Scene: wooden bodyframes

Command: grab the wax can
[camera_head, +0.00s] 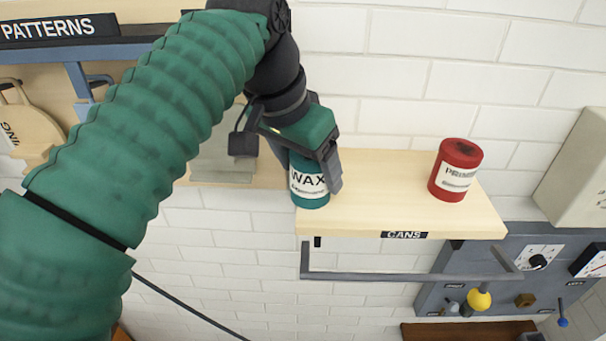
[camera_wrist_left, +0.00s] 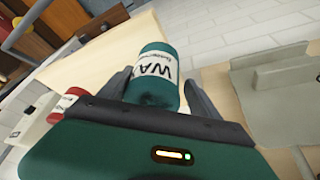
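The wax can (camera_head: 309,183) is a teal cylinder with a white "WAX" label. It is at the left end of the light wooden shelf marked "CANS" (camera_head: 385,215). My left gripper (camera_head: 308,172) is at the can from above and behind, with one finger on each side of it. In the left wrist view the wax can (camera_wrist_left: 156,78) lies between the two dark fingers of my left gripper (camera_wrist_left: 158,78). The fingers look spread, with slight gaps beside the can; contact is not clear. My right gripper is not in view.
A red "PRIMER" can (camera_head: 456,170) stands on the right part of the shelf. A grey bar (camera_head: 400,276) runs below the shelf's front edge. A grey panel with dials (camera_head: 540,262) is at the lower right. The shelf between the two cans is clear.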

